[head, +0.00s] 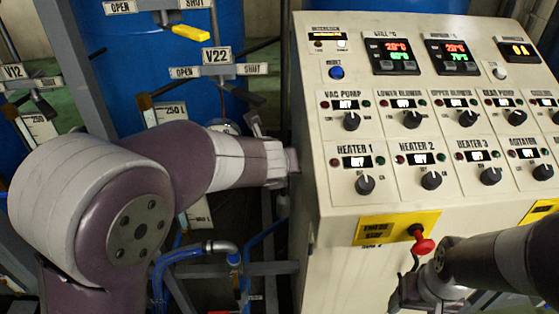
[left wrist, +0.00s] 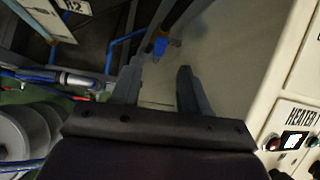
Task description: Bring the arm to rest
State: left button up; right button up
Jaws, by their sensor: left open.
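My left arm comes in from the left in the head view, and its gripper (head: 280,160) is beside the left edge of the control panel (head: 318,215), near the HEATER 1 row. In the left wrist view the left gripper's two fingers (left wrist: 157,78) are apart with nothing between them. The panel's side wall lies behind and to the right of them. My right gripper (head: 420,292) is low at the right in front of the panel, below the red emergency stop knob (head: 422,246).
Blue hoses (head: 190,255) and grey frame bars run below my left arm. The panel carries several black knobs (head: 352,121).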

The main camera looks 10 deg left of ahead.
pick_arm(q)
jog(key=shift+p+v, duration=0.3)
jog(key=shift+v, duration=1.35)
